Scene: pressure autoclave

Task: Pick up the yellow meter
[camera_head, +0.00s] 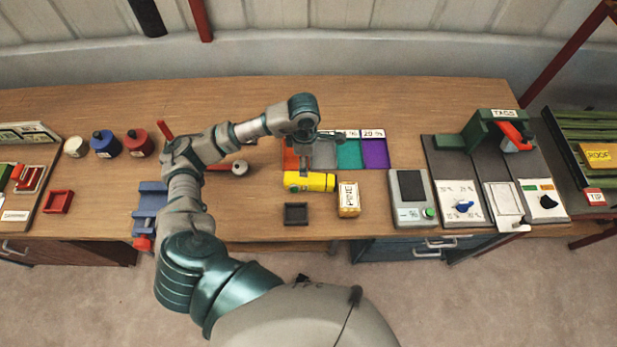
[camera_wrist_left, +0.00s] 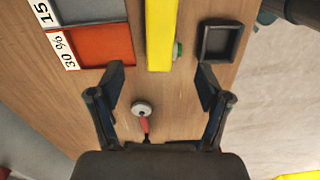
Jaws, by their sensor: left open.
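My right gripper is not in view.
A small dark tray (camera_head: 286,214) and a labelled yellow-white box (camera_head: 348,199) stand close in front of the meter. A red-handled tool with a round white knob (camera_head: 239,167) lies to its left. A grey device (camera_head: 410,214) and panels stand at right.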

